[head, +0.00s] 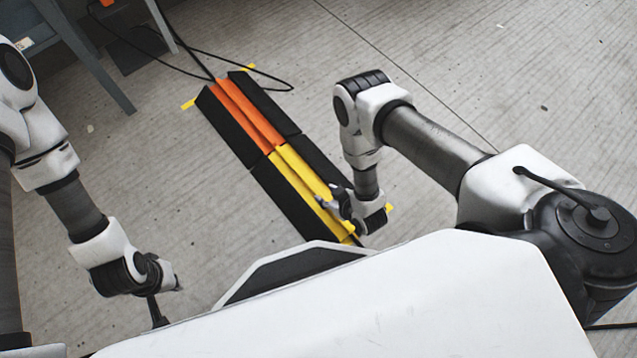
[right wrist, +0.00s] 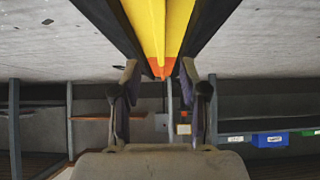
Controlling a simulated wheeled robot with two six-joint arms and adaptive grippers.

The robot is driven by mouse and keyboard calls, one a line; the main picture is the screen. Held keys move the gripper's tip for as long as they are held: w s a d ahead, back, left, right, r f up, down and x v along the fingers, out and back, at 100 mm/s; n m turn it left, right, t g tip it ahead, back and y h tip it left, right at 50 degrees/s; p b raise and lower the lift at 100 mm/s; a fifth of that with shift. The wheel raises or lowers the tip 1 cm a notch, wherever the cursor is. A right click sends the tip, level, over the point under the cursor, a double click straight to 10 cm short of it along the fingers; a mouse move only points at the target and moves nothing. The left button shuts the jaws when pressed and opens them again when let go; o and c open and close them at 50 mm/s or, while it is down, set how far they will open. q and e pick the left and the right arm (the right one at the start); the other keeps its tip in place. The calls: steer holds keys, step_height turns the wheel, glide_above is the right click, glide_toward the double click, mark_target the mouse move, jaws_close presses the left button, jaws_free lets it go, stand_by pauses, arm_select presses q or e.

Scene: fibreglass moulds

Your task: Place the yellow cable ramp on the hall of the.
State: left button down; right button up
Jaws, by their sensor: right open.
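The yellow cable ramp (head: 297,181), with black sloping sides, lies flat on the concrete floor. Its far end meets an orange ramp section (head: 243,107) in line with it. My right gripper (head: 335,201) is over the near right part of the yellow ramp and hides some of it. In the right wrist view the yellow ramp (right wrist: 158,25) runs away above the two spread fingers (right wrist: 160,98), with nothing held between them. I cannot tell whether the fingers touch the ramp. My left gripper (head: 160,312) hangs at the lower left, away from the ramp; its fingers are partly unclear.
Yellow tape marks (head: 188,104) show on the floor near the ramp corners. Black cables (head: 200,62) run to the orange end from the upper left. A grey-blue table leg (head: 100,70) stands at the upper left. Floor right of the orange section is clear.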

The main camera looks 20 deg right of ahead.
steer(key=shift+v, duration=1.3)
steer(key=shift+d+r, duration=0.15)
steer(key=shift+d, duration=0.1)
steer(key=s+d+r+m+g+h, duration=0.1)
steer(key=s+d+r+m+g, duration=0.1)
steer(key=s+d+r+g, duration=0.2)
steer(key=s+d+r+m+g+h, duration=0.2)
steer(key=s+d+r+g, duration=0.2)
steer(key=s+r, duration=0.5)
step_height(320, 180, up, 4)
steer(key=shift+r, duration=0.1)
steer(key=shift+d, duration=0.1)
